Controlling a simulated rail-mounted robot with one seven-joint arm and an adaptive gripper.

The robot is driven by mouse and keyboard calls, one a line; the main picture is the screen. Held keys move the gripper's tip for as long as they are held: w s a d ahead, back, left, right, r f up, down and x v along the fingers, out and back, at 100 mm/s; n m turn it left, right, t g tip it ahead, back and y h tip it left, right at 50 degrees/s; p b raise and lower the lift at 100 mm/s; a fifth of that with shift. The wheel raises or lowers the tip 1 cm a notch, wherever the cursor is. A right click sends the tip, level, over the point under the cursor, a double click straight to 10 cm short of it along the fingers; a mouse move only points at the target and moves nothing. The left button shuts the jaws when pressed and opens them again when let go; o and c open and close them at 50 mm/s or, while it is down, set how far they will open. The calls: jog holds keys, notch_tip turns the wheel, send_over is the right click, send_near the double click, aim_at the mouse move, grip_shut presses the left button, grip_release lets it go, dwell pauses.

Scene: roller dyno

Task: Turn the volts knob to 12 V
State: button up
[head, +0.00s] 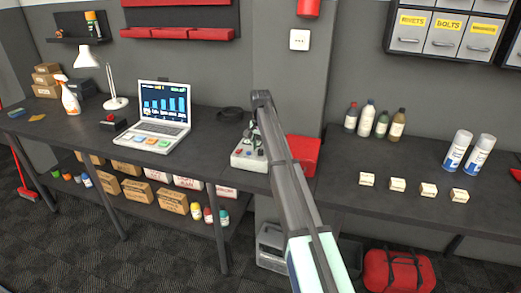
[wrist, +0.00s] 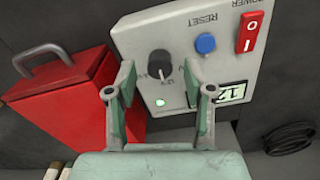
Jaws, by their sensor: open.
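The volts knob (wrist: 160,64) is a dark round knob on the pale face of a power supply box (wrist: 185,25). In the wrist view its markings appear upside down. My gripper (wrist: 165,82) is open, with one green finger on each side of the knob and no visible grip on it. Whether either fingertip touches the knob is unclear. A lit green display (wrist: 232,93) shows upside-down digits, partly hidden by the right finger, that I cannot read surely. In the head view the box (head: 247,160) is on the bench, with my arm partly covering it.
A blue reset button (wrist: 205,43) and a red power switch (wrist: 249,27) are on the same face. A red case with a handle (wrist: 65,95) stands close on the left. A coiled black cable (wrist: 290,138) lies at right. In the head view a laptop (head: 163,105) is left of the box.

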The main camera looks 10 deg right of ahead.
aim_at(261, 150)
notch_tip(261, 150, up, 11)
dwell(0.4)
